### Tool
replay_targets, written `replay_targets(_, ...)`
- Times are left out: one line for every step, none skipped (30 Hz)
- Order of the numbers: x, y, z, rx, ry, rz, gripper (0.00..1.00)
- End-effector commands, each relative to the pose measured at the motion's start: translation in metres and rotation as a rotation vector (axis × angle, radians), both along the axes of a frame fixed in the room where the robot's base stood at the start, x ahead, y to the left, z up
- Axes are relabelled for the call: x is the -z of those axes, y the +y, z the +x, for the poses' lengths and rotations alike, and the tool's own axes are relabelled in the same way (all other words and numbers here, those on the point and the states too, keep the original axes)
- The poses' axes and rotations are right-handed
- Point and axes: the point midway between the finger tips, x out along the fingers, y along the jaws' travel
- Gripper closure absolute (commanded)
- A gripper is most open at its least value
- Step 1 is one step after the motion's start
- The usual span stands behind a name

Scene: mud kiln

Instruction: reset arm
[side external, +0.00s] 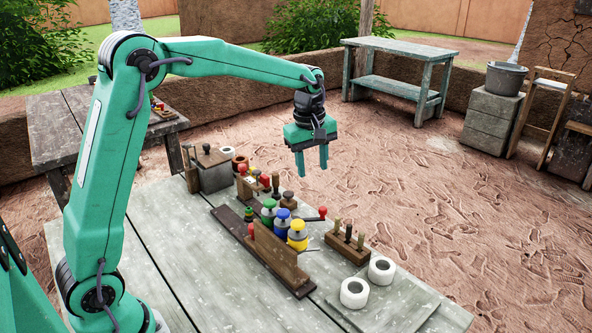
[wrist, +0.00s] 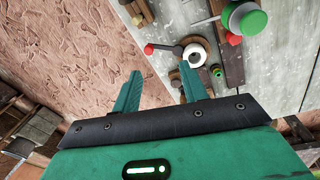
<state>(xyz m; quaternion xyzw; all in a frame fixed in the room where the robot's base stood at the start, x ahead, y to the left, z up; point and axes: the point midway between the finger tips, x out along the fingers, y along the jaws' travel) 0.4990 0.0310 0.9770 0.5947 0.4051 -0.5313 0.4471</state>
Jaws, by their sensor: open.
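My gripper (side external: 312,162) hangs at the end of my green arm, above the far edge of the wooden table (side external: 170,225), pointing down. Its two fingers are apart with nothing between them. In the wrist view my gripper (wrist: 158,92) also shows open and empty, with bare earth and the table edge beyond the fingers. It touches nothing that I can see.
On the table stand a wooden rack with green, blue and yellow jars (side external: 297,235), a small block with upright tools (side external: 347,243), two white rolls (side external: 354,292) and a grey box (side external: 212,170). A blue-grey bench (side external: 400,85) and a bucket (side external: 506,78) stand farther back. The earth floor between is clear.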

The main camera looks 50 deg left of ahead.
Motion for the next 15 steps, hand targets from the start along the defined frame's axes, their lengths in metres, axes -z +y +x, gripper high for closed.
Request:
replay_targets(-0.010,-0.002,-0.010,0.043,-0.016,0.005,0.57)
replay_targets(-0.014,-0.003,-0.015,0.070,-0.024,0.009,0.57)
replay_targets(-0.020,-0.004,-0.022,0.104,-0.035,0.015,0.57)
replay_targets(-0.024,-0.005,-0.028,0.131,-0.043,0.018,0.57)
replay_targets(-0.028,-0.006,-0.033,0.157,-0.049,0.022,0.57)
replay_targets(-0.032,-0.007,-0.041,0.191,-0.059,0.029,0.57)
replay_targets(-0.036,-0.008,-0.046,0.217,-0.067,0.033,0.57)
replay_targets(-0.039,-0.009,-0.052,0.243,-0.074,0.038,0.57)
replay_targets(-0.044,-0.010,-0.060,0.277,-0.084,0.045,0.57)
replay_targets(-0.047,-0.011,-0.065,0.304,-0.093,0.051,0.57)
replay_targets(-0.049,-0.012,-0.071,0.330,-0.099,0.056,0.57)
replay_targets(-0.053,-0.013,-0.080,0.364,-0.108,0.063,0.57)
replay_targets(-0.055,-0.013,-0.085,0.391,-0.116,0.069,0.57)
replay_targets(-0.058,-0.014,-0.091,0.416,-0.123,0.076,0.57)
replay_targets(-0.060,-0.015,-0.099,0.452,-0.134,0.084,0.57)
